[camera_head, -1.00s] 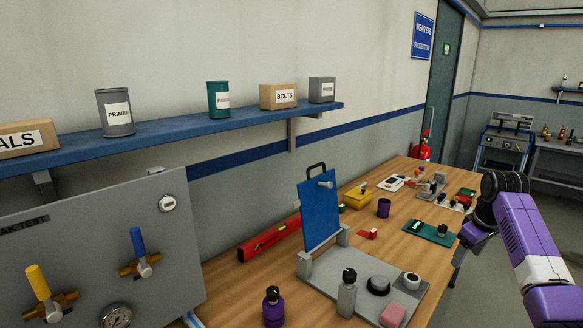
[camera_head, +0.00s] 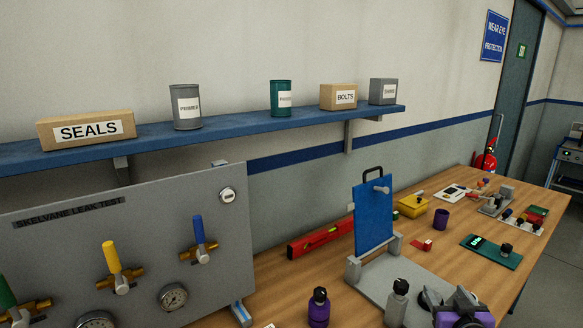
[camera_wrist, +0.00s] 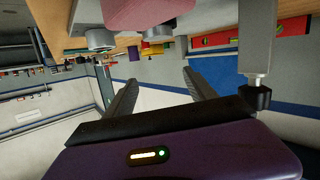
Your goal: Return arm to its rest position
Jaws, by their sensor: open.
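My gripper (camera_wrist: 161,76) shows in the wrist view with its two dark fingers spread apart and nothing between them. The wrist view looks upside down, with the table along its top. A pink block (camera_wrist: 145,10) and a grey-white cup-like part (camera_wrist: 100,40) show beyond the fingers there, apart from them. In the head view a purple and black part of my arm (camera_head: 465,312) shows at the bottom right, over the grey base plate of the stand; the fingers cannot be made out there.
A blue panel (camera_head: 373,218) stands upright on the wooden table (camera_head: 455,205). A purple bottle (camera_head: 319,308) and a grey bottle (camera_head: 397,302) stand near the front. The leak test panel (camera_head: 60,240) is at the left, below the blue shelf (camera_head: 240,125). Floor shows at the right.

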